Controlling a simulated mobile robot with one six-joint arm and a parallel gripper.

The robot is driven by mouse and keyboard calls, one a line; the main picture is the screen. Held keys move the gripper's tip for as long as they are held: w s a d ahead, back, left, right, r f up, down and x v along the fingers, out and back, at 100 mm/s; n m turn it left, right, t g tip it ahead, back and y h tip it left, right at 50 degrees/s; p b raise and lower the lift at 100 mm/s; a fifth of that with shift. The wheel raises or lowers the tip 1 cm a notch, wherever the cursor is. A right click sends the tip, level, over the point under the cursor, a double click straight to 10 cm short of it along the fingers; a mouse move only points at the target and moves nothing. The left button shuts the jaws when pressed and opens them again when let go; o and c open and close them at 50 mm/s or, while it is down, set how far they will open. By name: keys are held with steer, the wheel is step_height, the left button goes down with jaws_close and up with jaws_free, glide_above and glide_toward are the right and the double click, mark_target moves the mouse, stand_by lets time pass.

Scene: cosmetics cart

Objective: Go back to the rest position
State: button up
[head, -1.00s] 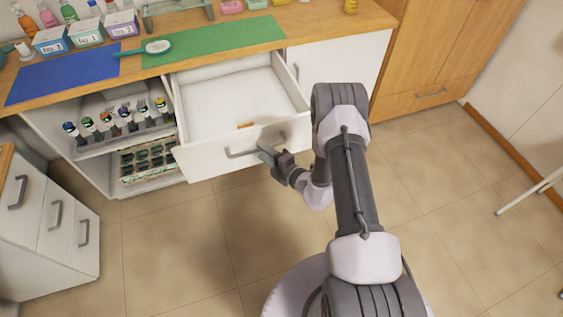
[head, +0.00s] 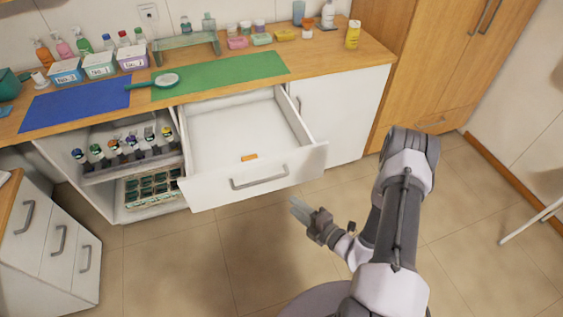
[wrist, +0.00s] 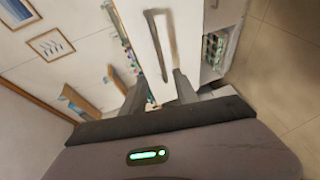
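My gripper (head: 299,208) is empty in the head view, in front of and to the right of the open white drawer (head: 222,189). It is apart from the drawer's grey handle (head: 260,178). In the wrist view, the two dark fingers of my gripper (wrist: 160,84) are spread, with the white drawer front and its handle (wrist: 160,42) beyond them. The arm is bent, with its elbow raised at the right. A small orange item (head: 249,157) lies in the drawer.
The wooden counter (head: 335,47) holds bottles, labelled boxes, a blue mat (head: 75,103) and a green mat (head: 222,74). A white drawer unit (head: 50,245) stands at left and a wooden cabinet (head: 440,70) at back right. Tiled floor (head: 190,260) is clear before the cart.

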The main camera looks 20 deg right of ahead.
steer(key=s+a+r+n+g+y+b, duration=0.15)
steer(key=a+r+n+g+y, duration=0.3)
steer(key=a+r+n, duration=0.45)
steer(key=s+a+r+n+g+y+b, duration=0.1)
steer(key=s+a+r+n+g+y, duration=0.15)
steer(key=a+r+n+g, duration=0.7)
steer(key=s+d+r+n+h, duration=0.1)
steer(key=s+r+n+h, duration=0.45)
steer(key=n, duration=0.95)
steer(key=s+d+r+n+t+h+b, duration=0.2)
steer(key=s+d+r+n+t+h, duration=0.3)
steer(key=n, duration=0.7)
steer(key=s+d+r, duration=0.1)
steer(key=s+r, duration=0.1)
steer(key=s, duration=0.1)
steer(key=shift+s+d+r+n+h, duration=0.2)
steer(key=shift+d+n+h, duration=0.15)
steer(key=shift+d, duration=0.05)
